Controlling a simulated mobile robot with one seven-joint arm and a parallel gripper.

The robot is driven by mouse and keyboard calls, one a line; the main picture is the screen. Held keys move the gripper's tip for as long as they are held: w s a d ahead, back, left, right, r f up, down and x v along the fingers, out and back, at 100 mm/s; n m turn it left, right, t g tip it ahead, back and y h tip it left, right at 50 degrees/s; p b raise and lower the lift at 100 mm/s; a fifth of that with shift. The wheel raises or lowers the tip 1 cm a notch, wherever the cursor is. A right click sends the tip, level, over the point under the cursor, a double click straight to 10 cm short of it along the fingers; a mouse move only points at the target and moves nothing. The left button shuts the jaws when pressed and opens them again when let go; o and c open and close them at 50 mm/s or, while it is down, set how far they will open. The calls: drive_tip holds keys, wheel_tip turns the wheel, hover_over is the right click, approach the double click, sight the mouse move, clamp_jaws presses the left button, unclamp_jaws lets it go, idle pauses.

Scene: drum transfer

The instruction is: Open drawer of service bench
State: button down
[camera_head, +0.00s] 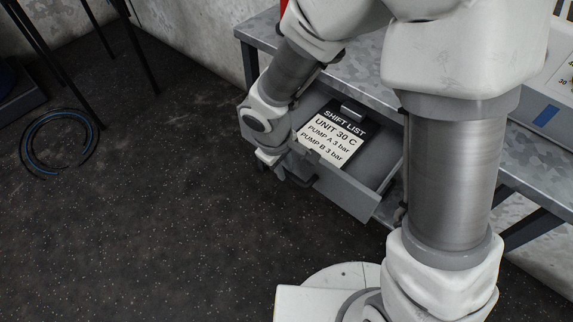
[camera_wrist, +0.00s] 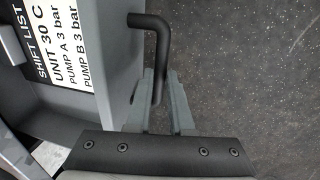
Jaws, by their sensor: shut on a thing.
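The service bench (camera_head: 262,32) has a metal top, and its grey drawer (camera_head: 340,192) stands pulled out well in front of it. A card headed SHIFT LIST (camera_head: 330,138) lies inside the drawer; the card also shows in the wrist view (camera_wrist: 70,45). The drawer's black bar handle (camera_wrist: 160,35) sticks out from the drawer front. My gripper (camera_wrist: 158,78) is shut on the handle, with one finger on each side of the bar. In the head view my wrist hides part of the drawer's left side, and my arm covers part of the bench.
A coiled black and blue hose (camera_head: 58,142) lies on the dark floor at the left, near thin dark legs. The floor (camera_head: 170,230) in front and left of the drawer is clear. A panel with a blue label (camera_head: 546,115) stands on the bench at the right.

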drive_tip(key=c, duration=0.8)
unclamp_jaws()
drive_tip(key=s+r+p, duration=0.1)
drive_tip(key=r+p, duration=0.1)
drive_tip(key=r, duration=0.3)
drive_tip(key=s+a+r+p, duration=0.1)
drive_tip(key=r+p, duration=0.1)
drive_tip(key=r, duration=0.4)
drive_tip(key=a+r+p, duration=0.1)
drive_tip(key=r+p, duration=0.1)
drive_tip(key=r, duration=0.4)
drive_tip(key=shift+s+p, duration=0.3)
drive_tip(key=shift+s, duration=0.1)
drive_tip(key=shift+d+r, duration=0.1)
drive_tip(key=s+d+r+m+t, duration=0.1)
drive_tip(key=s+d+r+m, duration=0.1)
drive_tip(key=d+r+m, duration=0.4)
drive_tip(key=s+d+r+m+t+y, duration=0.1)
drive_tip(key=s+d+r+t, duration=0.2)
drive_tip(key=d, duration=0.4)
drive_tip(key=s+d+r+m, duration=0.2)
drive_tip(key=d+r+m, duration=0.2)
drive_tip(key=d+r, duration=0.25)
drive_tip(key=r+p, duration=0.5)
drive_tip(key=p, duration=0.1)
drive_tip(key=r+p, duration=0.6)
drive_tip(key=p, duration=0.1)
drive_tip(key=shift+d+r, duration=0.2)
drive_tip(key=shift+r, duration=0.1)
